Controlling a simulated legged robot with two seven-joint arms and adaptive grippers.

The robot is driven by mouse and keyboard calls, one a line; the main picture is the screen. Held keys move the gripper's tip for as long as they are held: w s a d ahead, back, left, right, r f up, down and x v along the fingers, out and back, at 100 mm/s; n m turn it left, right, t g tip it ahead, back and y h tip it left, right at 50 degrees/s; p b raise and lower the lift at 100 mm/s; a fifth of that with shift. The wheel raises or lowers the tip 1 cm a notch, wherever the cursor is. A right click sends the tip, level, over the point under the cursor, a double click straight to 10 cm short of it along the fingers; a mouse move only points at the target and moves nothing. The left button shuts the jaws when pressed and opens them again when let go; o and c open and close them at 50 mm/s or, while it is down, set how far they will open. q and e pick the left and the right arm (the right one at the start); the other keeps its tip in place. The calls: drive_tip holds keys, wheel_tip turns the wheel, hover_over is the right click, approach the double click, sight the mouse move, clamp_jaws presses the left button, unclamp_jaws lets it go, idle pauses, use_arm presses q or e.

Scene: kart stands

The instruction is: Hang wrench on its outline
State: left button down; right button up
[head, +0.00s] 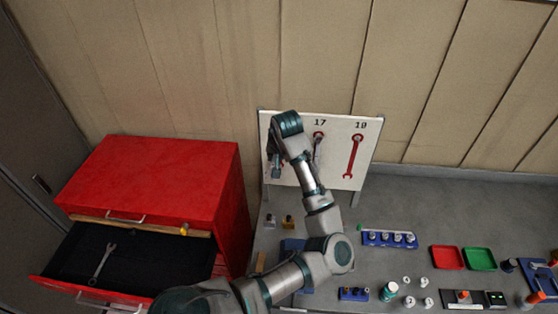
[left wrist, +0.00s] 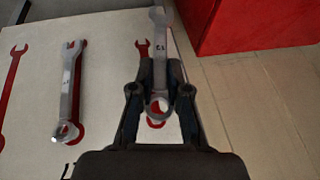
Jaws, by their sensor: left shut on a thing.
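The white tool board (head: 338,122) shows red wrench outlines and the labels 17 and 19. The 19 outline (head: 353,157) is bare. A grey wrench (head: 317,149) hangs over the 17 outline; it also shows in the left wrist view (left wrist: 70,90), with a little red beside it. My left gripper (head: 274,165) is at the board's left side, shut on another grey wrench (left wrist: 159,50). In the left wrist view the held wrench is in front of a third red outline (left wrist: 143,48), slightly offset from it. Whether it touches the board cannot be told. My right gripper is out of view.
A red cabinet (head: 160,180) stands left of the board, its black-lined drawer open with a wrench (head: 102,262) inside. On the grey bench right of my arm are a blue socket rail (head: 389,239), red (head: 447,257) and green (head: 480,259) trays and small parts.

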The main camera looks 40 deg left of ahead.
use_arm(q)
drive_tip(key=w+a, duration=0.4)
drive_tip(key=w, duration=0.2)
drive_tip(key=shift+w+f, duration=0.25)
drive_tip(key=shift+f, duration=0.1)
drive_tip(key=c, duration=1.1)
unclamp_jaws()
drive_tip(key=shift+o, duration=0.2)
drive_tip(key=v, duration=1.1)
drive_tip(key=shift+r, duration=0.35)
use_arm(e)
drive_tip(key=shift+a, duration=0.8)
